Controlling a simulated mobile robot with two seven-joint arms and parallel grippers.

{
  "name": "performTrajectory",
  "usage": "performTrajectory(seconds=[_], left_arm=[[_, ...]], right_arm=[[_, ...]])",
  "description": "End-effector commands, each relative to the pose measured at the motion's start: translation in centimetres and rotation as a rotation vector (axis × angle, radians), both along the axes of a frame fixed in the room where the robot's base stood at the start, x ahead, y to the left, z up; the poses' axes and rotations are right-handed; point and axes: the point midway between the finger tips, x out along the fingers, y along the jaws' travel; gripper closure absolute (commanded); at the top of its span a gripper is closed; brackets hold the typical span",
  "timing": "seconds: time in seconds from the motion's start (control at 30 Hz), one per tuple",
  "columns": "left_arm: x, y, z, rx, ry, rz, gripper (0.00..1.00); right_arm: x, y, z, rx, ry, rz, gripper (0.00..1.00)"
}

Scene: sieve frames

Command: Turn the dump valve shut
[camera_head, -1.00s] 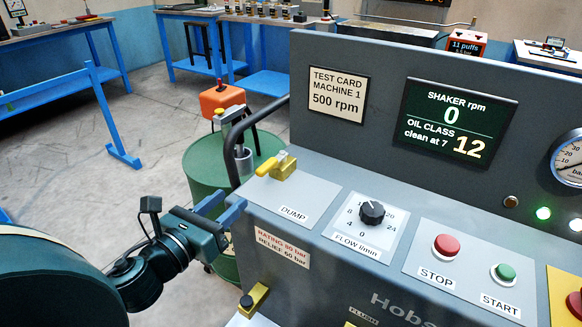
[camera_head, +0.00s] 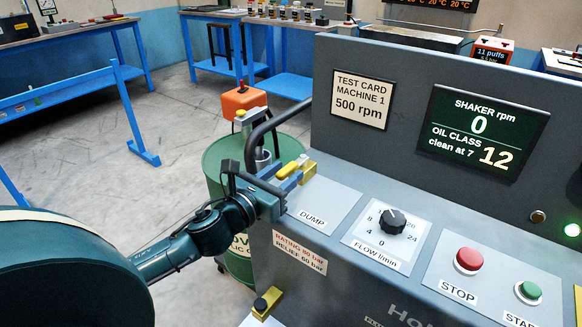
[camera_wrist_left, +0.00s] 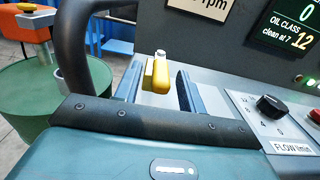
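The dump valve is a yellow lever (camera_head: 287,170) on a yellow block (camera_head: 308,169), on the grey plate above the DUMP label (camera_head: 312,218). The lever points left, towards the panel's edge. My left gripper (camera_head: 282,175) is at the lever, with its blue fingers open on either side of it. In the left wrist view, the lever (camera_wrist_left: 160,75) stands between the two spread fingers (camera_wrist_left: 160,85), with gaps visible beside it. Whether a finger touches it I cannot tell. My right gripper is not in view.
A black curved bar (camera_head: 276,120) rises close behind the gripper. A green drum (camera_head: 212,165) stands left of the machine, with an orange box (camera_head: 243,101) beyond. The flow knob (camera_head: 392,221), red STOP button (camera_head: 468,260) and green START button (camera_head: 529,291) lie to the right.

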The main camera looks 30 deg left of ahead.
Motion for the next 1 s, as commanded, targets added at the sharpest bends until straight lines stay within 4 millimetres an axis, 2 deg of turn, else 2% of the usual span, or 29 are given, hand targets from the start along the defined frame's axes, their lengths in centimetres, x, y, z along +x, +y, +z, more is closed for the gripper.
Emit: performTrajectory(seconds=[0.1,0.23,0.63,1.0], left_arm=[[1.5,-0.1,0.1,-0.001,-0.002,0.002,0.6],[2.5,-0.2,0.0,-0.003,0.0,0.001,0.6],[2.9,-0.3,0.0,-0.001,0.0,0.0,0.61],[2.9,-0.2,0.0,-0.001,0.0,0.0,0.91]], right_arm=[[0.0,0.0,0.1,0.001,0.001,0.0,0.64],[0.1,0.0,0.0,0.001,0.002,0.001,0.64],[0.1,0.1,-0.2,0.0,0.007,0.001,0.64],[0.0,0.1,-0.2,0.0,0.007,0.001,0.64]])
